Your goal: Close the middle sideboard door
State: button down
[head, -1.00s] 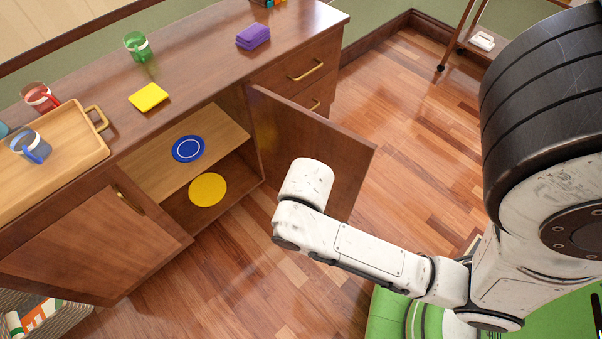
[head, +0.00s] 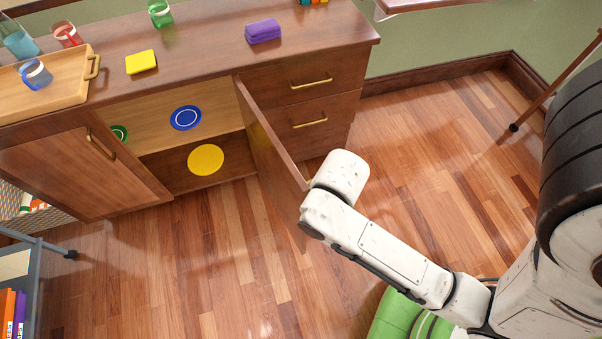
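The middle sideboard door (head: 268,150) is brown wood and stands wide open. It is hinged at the right side of the open compartment, beside the drawers, and juts out into the room. I see it at a steep angle. My white arm is in front of the door's free edge and hides part of it; I cannot tell whether they touch. My gripper does not show. The open compartment has a shelf (head: 222,119) with a blue plate (head: 186,118) and a green round item (head: 119,134); a yellow plate (head: 206,160) is below.
The left door (head: 75,170) appears shut. Drawers (head: 303,78) at right are shut. The sideboard top (head: 205,45) holds a tray (head: 72,88), cups, a yellow block (head: 141,62) and a purple stack (head: 263,31). A grey cart (head: 25,285) stands lower left. Wood floor (head: 200,270) before the compartment is clear.

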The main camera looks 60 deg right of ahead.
aim_at(284, 183)
jog(key=k+l, duration=0.25)
jog(key=l, duration=0.15)
jog(key=k+l, duration=0.3)
jog(key=l, duration=0.15)
jog(key=k+l, duration=0.25)
jog(key=l, duration=0.15)
jog(key=k, duration=1)
jog(key=i+l+u, duration=0.15)
jog(key=i, duration=0.35)
jog(key=i+l+u, duration=0.15)
jog(key=i, duration=0.35)
